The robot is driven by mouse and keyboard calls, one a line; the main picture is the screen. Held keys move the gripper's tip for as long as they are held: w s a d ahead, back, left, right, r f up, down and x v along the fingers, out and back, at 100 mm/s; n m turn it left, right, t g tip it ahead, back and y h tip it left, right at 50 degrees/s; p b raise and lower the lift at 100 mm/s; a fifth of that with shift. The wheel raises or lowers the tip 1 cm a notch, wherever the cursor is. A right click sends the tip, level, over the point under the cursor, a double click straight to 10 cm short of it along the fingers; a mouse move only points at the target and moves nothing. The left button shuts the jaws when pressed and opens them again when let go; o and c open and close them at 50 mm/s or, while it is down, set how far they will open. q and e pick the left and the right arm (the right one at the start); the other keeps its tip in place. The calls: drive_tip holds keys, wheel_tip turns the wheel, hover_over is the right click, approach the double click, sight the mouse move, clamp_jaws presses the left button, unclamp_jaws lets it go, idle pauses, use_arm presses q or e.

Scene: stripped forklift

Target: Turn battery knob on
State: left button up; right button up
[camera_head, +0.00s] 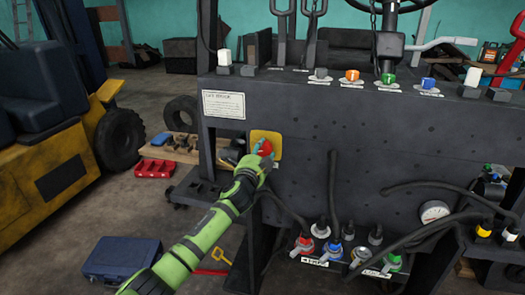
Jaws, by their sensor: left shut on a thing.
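The red battery knob (265,146) sits on a yellow plate (274,138) on the dark front panel of the forklift, below a white text label. My left arm, green and black, reaches up from the bottom of the head view. My left gripper (260,154) is at the knob and shut on it. The gripper covers much of the knob, so its turn position cannot be told. My right gripper is not in view.
Colored knobs (352,76) and levers line the panel's top edge. Hoses and colored connectors (332,250) hang below right, near a gauge (434,212). A yellow forklift (50,150) stands left. A blue case (122,258) lies on the floor.

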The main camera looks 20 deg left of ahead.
use_arm(q)
drive_tip(key=shift+a+f+m+p, duration=0.1)
drive_tip(key=shift+a+m+p, duration=0.1)
drive_tip(key=shift+m, duration=0.45)
drive_tip(key=shift+a+m+p, duration=0.1)
drive_tip(key=shift+m+p, duration=0.05)
drive_tip(key=shift+m, duration=0.8)
drive_tip(key=o, duration=1.2)
drive_tip(key=shift+a, duration=0.1)
drive_tip(key=shift+c, duration=0.2)
drive_tip(key=shift+s+d, duration=0.2)
drive_tip(key=shift+s, duration=0.05)
drive_tip(key=s+d, duration=0.1)
drive_tip(key=s, duration=1)
drive_tip(key=shift+s, duration=0.25)
drive_tip(key=shift+d, duration=0.1)
